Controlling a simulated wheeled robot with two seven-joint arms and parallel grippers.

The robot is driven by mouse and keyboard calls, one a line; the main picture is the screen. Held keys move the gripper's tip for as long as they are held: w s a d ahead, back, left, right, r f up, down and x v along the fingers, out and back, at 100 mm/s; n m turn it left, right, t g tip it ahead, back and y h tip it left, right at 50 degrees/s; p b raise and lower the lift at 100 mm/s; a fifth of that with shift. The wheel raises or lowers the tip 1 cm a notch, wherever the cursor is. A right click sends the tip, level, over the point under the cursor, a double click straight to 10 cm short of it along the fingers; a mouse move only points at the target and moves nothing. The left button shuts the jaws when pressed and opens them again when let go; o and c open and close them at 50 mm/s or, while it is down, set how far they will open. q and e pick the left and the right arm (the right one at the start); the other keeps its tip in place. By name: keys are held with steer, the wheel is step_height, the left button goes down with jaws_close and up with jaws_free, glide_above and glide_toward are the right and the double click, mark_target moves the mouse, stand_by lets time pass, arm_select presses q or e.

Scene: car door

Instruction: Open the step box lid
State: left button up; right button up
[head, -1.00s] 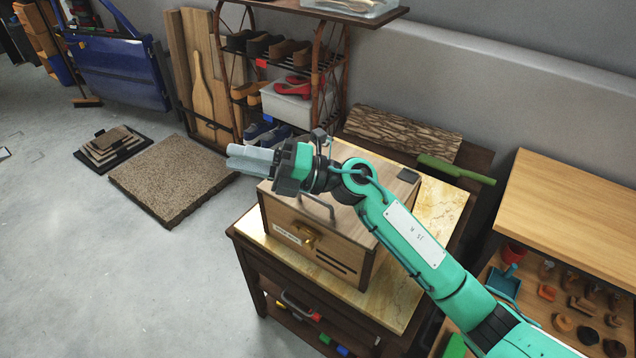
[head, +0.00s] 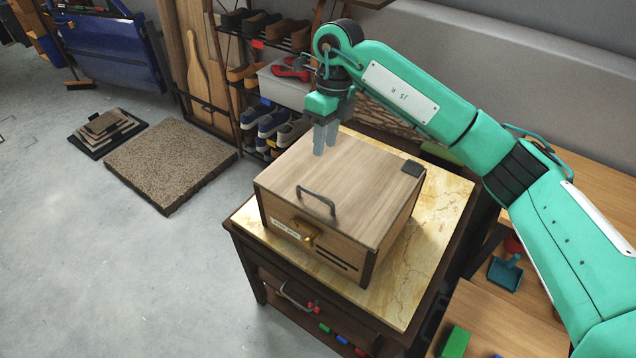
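The step box (head: 336,240) is a wooden box on a small marble-topped table. Its flat lid (head: 345,183) lies shut and has a dark grey handle (head: 317,200) near the front edge. A brass latch (head: 307,234) and a white label (head: 286,230) are on the front face. My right gripper (head: 320,148) points down above the back left part of the lid, behind the handle and apart from it. Its grey fingers look close together with nothing between them, but the gap is hard to make out. My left gripper is not in view.
The marble tabletop (head: 438,235) has bare room right of the box. A shoe rack (head: 262,62) stands behind. A wooden bench with a teal dustpan (head: 505,272) and a green block (head: 455,342) is at right.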

steer(key=p, duration=0.4)
glide_above(318, 203)
step_height(318, 203, down, 12)
steer(key=shift+r, duration=0.2)
steer(key=shift+s+f, duration=0.1)
steer(key=shift+f, duration=0.4)
steer(key=shift+c, duration=0.2)
jaws_close()
